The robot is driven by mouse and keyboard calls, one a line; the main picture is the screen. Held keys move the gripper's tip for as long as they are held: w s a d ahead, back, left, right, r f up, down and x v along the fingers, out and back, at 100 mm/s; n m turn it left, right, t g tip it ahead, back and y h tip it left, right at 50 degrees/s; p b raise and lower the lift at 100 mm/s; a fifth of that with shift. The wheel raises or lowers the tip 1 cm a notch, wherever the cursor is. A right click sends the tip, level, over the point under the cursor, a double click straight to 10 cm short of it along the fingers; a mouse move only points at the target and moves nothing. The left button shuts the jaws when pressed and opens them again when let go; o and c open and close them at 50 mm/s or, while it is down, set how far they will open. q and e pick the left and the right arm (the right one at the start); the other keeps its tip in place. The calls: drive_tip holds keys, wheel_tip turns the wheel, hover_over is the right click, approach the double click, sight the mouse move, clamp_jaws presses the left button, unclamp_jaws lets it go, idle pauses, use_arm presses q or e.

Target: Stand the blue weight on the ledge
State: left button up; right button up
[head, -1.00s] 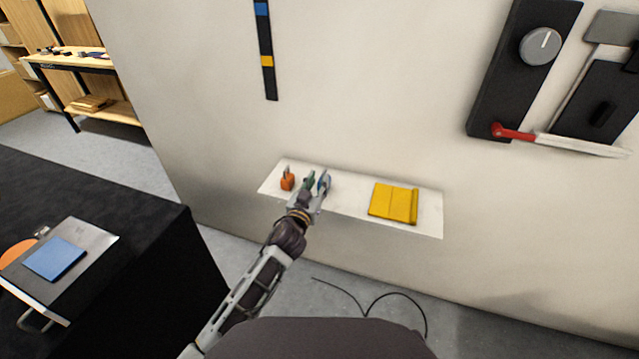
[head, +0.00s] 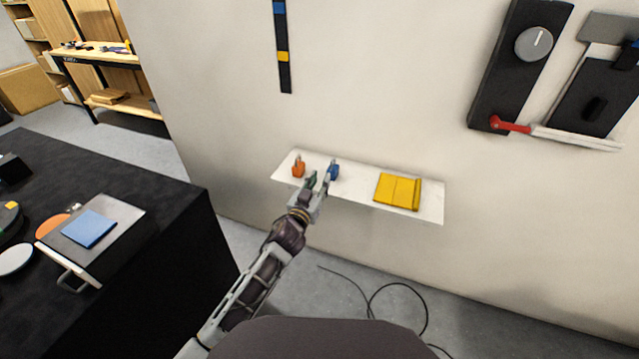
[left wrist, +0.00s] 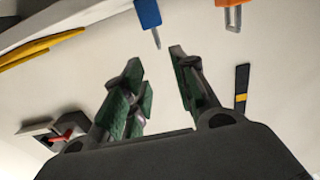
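The blue weight (head: 334,172) is on the white ledge (head: 350,184), between an orange weight and a yellow folder. It looks upright, though the fingers partly cover it in the head view. In the left wrist view, where the scene appears upside down, the blue weight (left wrist: 149,13) shows its thin grey stem and is apart from the fingertips. My left gripper (head: 322,178) is at the ledge's front edge, just in front of the blue weight. Its green-padded fingers (left wrist: 151,60) are spread open with nothing between them. My right gripper is not in view.
The orange weight (head: 298,170) with a grey loop stands at the ledge's left end. The yellow folder (head: 398,191) lies to the right. A dial panel (head: 520,65) and a red-handled lever (head: 508,125) are on the wall. A black table (head: 150,225) is at left.

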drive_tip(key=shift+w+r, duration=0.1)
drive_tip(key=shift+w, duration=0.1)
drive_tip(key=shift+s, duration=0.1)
use_arm(q)
drive_tip(key=s+a+f+n+g+y, duration=0.15)
drive_tip(key=s+a+f, duration=0.25)
drive_tip(key=f, duration=0.5)
drive_tip(key=s+a+f+g+y, duration=0.25)
drive_tip(key=s+a+f, duration=0.2)
drive_tip(key=f, duration=0.35)
drive_tip(key=s+a+f+n+g+y, duration=0.1)
drive_tip(key=s+a+f+g, duration=0.25)
drive_tip(key=f, duration=0.55)
drive_tip(key=s+a+f+g, duration=0.2)
drive_tip(key=s+f, duration=0.3)
drive_tip(key=s, duration=0.3)
drive_tip(key=s+a+f+g, duration=0.1)
drive_tip(key=s+f+g, duration=0.2)
drive_tip(key=s, duration=0.6)
drive_tip(key=s+a+f+m+g, duration=0.1)
drive_tip(key=s+a+f+g, duration=0.1)
drive_tip(key=s+f, duration=0.6)
drive_tip(key=shift+s+a, duration=0.35)
drive_tip(key=shift+s, duration=0.05)
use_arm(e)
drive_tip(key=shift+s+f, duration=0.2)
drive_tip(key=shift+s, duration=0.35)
